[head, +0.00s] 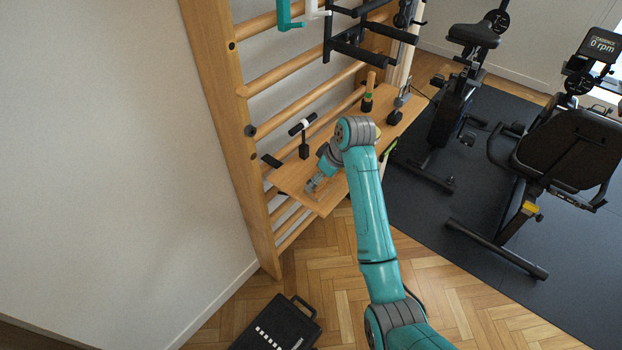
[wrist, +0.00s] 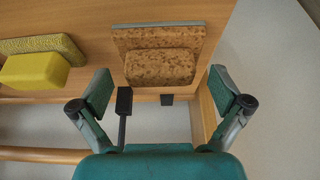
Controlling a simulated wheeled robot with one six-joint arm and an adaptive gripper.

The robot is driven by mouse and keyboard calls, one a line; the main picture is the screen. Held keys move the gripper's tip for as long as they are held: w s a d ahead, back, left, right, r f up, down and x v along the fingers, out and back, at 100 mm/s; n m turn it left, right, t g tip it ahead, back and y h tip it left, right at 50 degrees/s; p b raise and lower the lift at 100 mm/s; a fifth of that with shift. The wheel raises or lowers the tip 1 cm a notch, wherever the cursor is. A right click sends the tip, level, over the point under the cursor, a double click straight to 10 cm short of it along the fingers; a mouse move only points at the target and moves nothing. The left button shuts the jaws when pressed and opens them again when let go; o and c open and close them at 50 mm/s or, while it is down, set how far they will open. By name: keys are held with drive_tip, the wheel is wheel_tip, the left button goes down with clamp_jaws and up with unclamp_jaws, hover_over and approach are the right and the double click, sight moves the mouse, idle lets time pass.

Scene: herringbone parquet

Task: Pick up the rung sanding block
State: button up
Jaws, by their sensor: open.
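A brown, speckled, cork-like block (wrist: 160,66) on a thin flat backing lies on the wooden shelf in the wrist view; it looks like the rung sanding block. My gripper (wrist: 165,92) is open and empty, with one finger to each side of the block's near end. The block is not between the pads as far as I can see, and no contact shows. In the head view my gripper (head: 315,184) is low over the near end of the shelf (head: 298,176), and the block cannot be made out clearly there.
A yellow sponge-like block (wrist: 36,68) lies left of the cork-like one. A black T-handled tool (head: 303,140) and a wooden-handled tool (head: 368,92) stand farther along the shelf. Wall bars (head: 235,150) rise behind. Exercise bikes (head: 560,150) stand right; a black case (head: 275,325) lies on the floor.

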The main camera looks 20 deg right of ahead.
drive_tip(key=shift+w+f, duration=0.1)
drive_tip(key=shift+f, duration=0.3)
drive_tip(key=shift+a, duration=0.1)
drive_tip(key=c, duration=1.3)
drive_tip(key=shift+o, duration=0.2)
drive_tip(key=shift+r, duration=0.1)
wheel_tip(320, 180, up, 10)
drive_tip(key=shift+f, duration=0.1)
